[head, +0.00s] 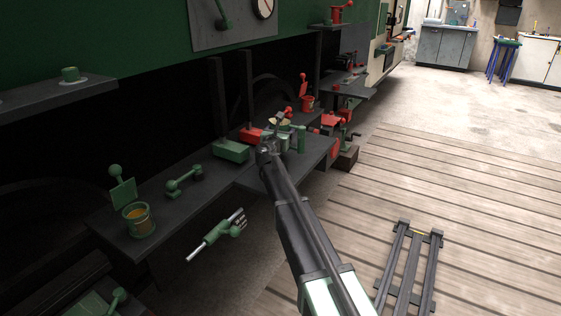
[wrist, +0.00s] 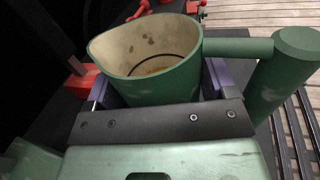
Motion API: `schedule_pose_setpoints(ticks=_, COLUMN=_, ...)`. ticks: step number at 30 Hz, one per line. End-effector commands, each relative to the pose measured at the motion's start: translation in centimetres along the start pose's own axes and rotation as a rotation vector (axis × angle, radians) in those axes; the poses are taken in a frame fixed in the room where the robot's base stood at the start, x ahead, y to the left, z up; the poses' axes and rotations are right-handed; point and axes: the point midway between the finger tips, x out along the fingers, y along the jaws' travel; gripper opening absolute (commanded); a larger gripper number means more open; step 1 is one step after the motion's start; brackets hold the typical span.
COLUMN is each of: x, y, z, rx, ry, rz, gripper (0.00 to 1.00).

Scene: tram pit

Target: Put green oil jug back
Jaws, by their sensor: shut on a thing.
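The green oil jug (wrist: 165,85) fills the upper middle of the wrist view. It has a cream inside with dark specks, a dark ring and some brownish content at the bottom, and a thick green handle on the right. My gripper (wrist: 157,92) is shut on the jug's body, with a purple finger on each side. In the head view my arm reaches to the dark bench (head: 265,182), and its end partly hides the jug there. Whether the jug touches the bench I cannot tell.
A green box (head: 232,151) and a red one (head: 251,134) stand left of my arm's end. A green pot with orange content (head: 139,219) and a green lever (head: 184,180) are further left. A shelf (head: 40,100) holds a green cup (head: 70,75). Wooden decking (head: 460,190) lies right.

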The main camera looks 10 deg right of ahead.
Motion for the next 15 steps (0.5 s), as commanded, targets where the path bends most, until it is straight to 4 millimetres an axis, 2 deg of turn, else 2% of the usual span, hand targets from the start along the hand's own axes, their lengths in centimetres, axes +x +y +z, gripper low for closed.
schedule_pose_setpoints(ticks=5, x=0.0, y=0.0, z=-0.9, rx=0.000, ry=0.000, rz=0.000, gripper=0.44)
schedule_pose_setpoints(ticks=10, x=0.0, y=-0.2, z=-4.4, rx=0.000, ry=0.000, rz=0.000, gripper=0.44)
schedule_pose_setpoints(ticks=15, x=0.0, y=-0.1, z=-4.0, rx=0.000, ry=0.000, rz=0.000, gripper=0.44)
